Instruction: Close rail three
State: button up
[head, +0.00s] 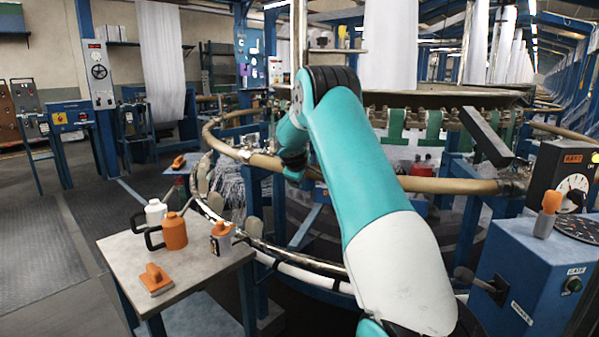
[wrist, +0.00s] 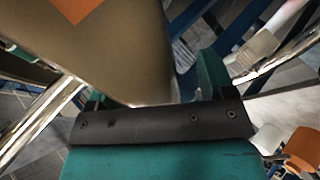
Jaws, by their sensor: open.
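Tan curved rail sections ring the loom in the head view: one at left centre (head: 262,162), one at right (head: 450,185). I cannot read which is rail three. My gripper (head: 293,172) is at the inner end of the left-centre section, partly hidden by my own arm. In the wrist view a broad tan rail (wrist: 125,50) with an orange patch fills the space in front of the palm. My open gripper (wrist: 150,85) has its teal fingers on either side of the rail's near edge. I cannot tell whether they touch it.
A small table (head: 205,280) at left holds an orange jug (head: 174,231), a white jug (head: 155,212) and an orange-handled tool (head: 155,279). A blue control box (head: 530,275) with a lever stands at right. Chrome rail (head: 290,257) runs low around the loom. Floor at far left is clear.

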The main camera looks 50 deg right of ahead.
jog(key=v, duration=1.7)
jog(key=shift+a, duration=0.2)
jog(key=s+a+f+n+y, duration=0.15)
jog(key=a+y, duration=0.25)
jog(key=a, duration=0.9)
jog(key=s+a+f+y, duration=0.1)
jog(key=s+a+y, duration=0.15)
jog(key=a, duration=1.05)
jog(key=s+a+f+n+g+y, duration=0.3)
jog(key=s+a+g+y, duration=0.25)
jog(key=s+a, duration=1.5)
notch_tip(320, 180, up, 14)
jog(key=s+p, duration=0.1)
jog(key=p, duration=1.3)
jog(key=shift+s+d+y+p, duration=0.2)
jog(key=shift+s+y+p, duration=0.1)
jog(key=shift+s, duration=0.1)
